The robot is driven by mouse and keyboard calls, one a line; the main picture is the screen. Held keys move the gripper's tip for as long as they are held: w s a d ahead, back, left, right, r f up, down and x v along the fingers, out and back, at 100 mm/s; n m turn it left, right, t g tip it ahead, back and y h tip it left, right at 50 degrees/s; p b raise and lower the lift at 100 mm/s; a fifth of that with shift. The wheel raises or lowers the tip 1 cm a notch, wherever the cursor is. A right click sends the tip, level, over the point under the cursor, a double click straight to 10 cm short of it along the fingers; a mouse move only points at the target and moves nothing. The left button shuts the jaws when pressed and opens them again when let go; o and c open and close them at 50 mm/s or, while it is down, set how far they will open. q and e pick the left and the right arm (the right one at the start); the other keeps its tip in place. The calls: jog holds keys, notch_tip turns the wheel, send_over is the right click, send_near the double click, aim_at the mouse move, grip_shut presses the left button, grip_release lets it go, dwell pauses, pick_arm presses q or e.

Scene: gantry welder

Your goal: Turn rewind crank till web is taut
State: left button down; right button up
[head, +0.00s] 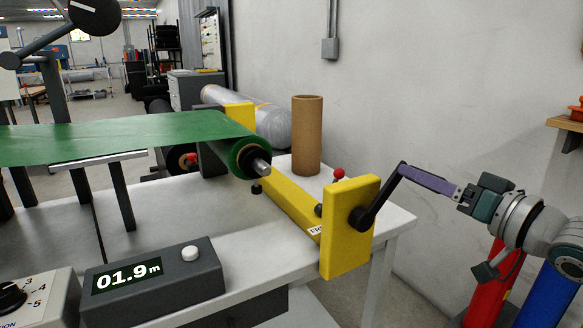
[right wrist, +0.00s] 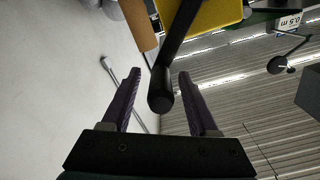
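The rewind crank (head: 380,196) is a black arm on the front of a yellow bracket (head: 348,228), pointing up and right. My right gripper (head: 404,172) is at its outer end. In the right wrist view the dark crank handle (right wrist: 161,98) lies between the two purple fingers of my right gripper (right wrist: 158,74). A gap shows on each side, so it is open around the handle. The green web (head: 110,138) runs from the left onto a green roll (head: 240,150) and looks nearly flat. My left gripper is not in view.
A grey counter box (head: 155,280) reads 01.9 m. A brown cardboard tube (head: 307,135) stands on the white table (head: 400,222) behind the bracket. A red-knobbed lever (head: 338,174) stands near the bracket. Red (head: 490,290) and blue (head: 553,290) cylinders stand below my right arm.

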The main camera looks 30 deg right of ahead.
jog(key=shift+s, duration=0.35)
jog(key=s+p, duration=0.2)
jog(key=s, duration=0.7)
jog(key=shift+a, duration=0.15)
jog(key=shift+s, duration=0.1)
